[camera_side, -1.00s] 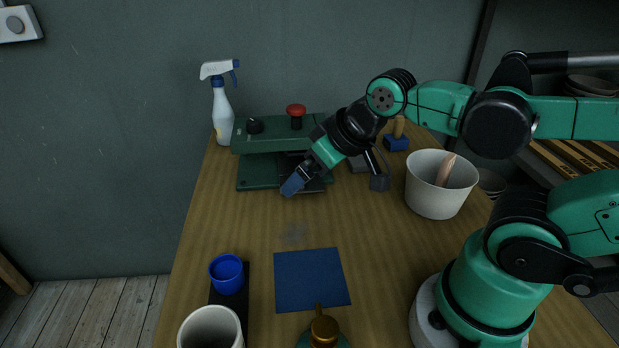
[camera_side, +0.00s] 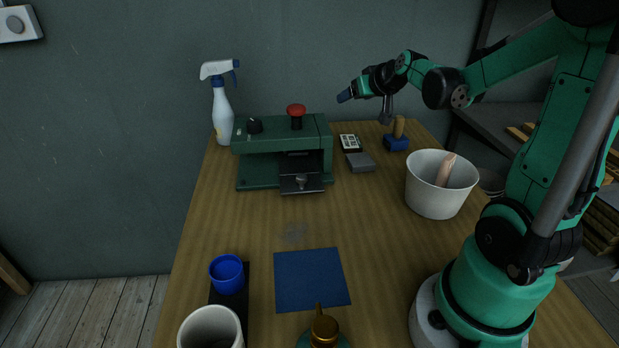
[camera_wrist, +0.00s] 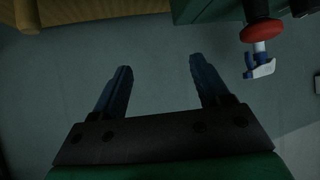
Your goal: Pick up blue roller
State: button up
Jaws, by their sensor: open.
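The blue roller (camera_side: 396,142) stands at the back right of the table. It has a blue lower body and an upright wooden handle. My gripper (camera_side: 345,96) is raised in the air to the left of the roller and higher in the picture, apart from it. In the wrist view my gripper (camera_wrist: 160,68) shows two blue fingers spread wide with nothing between them.
A green press (camera_side: 260,142) with a red knob stands left of the roller. A grey block (camera_side: 361,162) and a small keypad (camera_side: 350,142) lie between them. A white bucket (camera_side: 430,197) is in front of the roller. A spray bottle (camera_side: 222,112) stands behind the press.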

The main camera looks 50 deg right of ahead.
aim_at(401, 121)
jog(key=s+d+f+m+h, duration=0.1)
jog(key=s+d+m+h, duration=0.15)
jog(key=d, duration=0.45)
jog(key=s+d+f+m+h, duration=0.1)
jog(key=s+d+h, duration=0.15)
jog(key=d, duration=0.45)
jog(key=shift+g+y, duration=0.4)
jog(key=shift+y, duration=0.1)
jog(key=f, duration=0.4)
jog(key=s+f, duration=0.1)
jog(key=f, duration=0.2)
jog(key=shift+x, duration=1.05)
jog(key=shift+w+d+f, duration=0.25)
jog(key=shift+w, duration=0.1)
grip_shut()
